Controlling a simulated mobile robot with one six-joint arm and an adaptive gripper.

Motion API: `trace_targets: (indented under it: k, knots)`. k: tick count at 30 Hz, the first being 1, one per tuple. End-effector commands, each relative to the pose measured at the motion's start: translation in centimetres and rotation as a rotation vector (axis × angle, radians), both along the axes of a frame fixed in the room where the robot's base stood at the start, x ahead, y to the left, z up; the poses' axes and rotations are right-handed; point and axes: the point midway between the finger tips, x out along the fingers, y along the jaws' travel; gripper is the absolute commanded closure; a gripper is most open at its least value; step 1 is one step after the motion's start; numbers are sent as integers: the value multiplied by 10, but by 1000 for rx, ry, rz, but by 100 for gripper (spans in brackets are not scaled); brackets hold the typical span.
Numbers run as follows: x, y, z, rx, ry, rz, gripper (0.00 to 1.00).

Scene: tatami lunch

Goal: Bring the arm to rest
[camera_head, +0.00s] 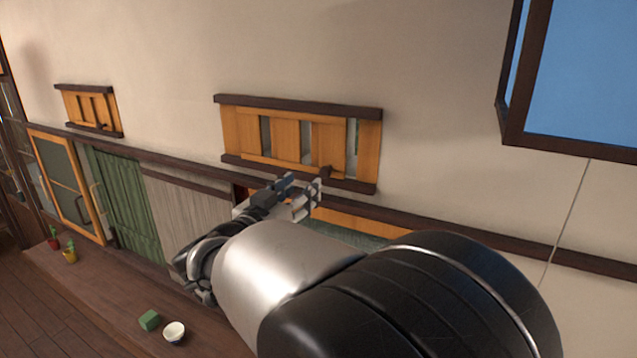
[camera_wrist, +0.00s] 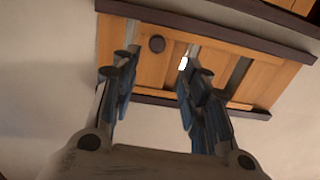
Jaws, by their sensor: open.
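My gripper (camera_head: 300,193) is at the end of my outstretched arm, in the middle of the head view. It is close to the lower rail of an orange slatted wooden wall panel (camera_head: 285,138). In the wrist view my gripper (camera_wrist: 155,75) has its two fingers spread apart with nothing between them. The same panel (camera_wrist: 165,75) shows beyond the fingertips, with a dark round knob (camera_wrist: 157,43) between them. I cannot tell whether a fingertip touches the panel. My arm hides part of the wall and shelf below.
A smaller slatted panel (camera_head: 90,110) is at the left. A dark-framed blue window (camera_head: 575,80) is at the upper right. A green cube (camera_head: 149,320), a white cup (camera_head: 174,332) and small potted plants (camera_head: 69,255) stand on the wooden ledge (camera_head: 110,290). A thin cord (camera_head: 568,222) hangs at right.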

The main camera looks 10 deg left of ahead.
Motion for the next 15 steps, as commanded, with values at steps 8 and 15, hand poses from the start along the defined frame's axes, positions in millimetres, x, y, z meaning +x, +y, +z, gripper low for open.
trace_targets:
  k: [8,15]
  knots:
    - [1,-37,-22,125,42,357,58]
    - [-85,-88,-119,147,333,606,58]
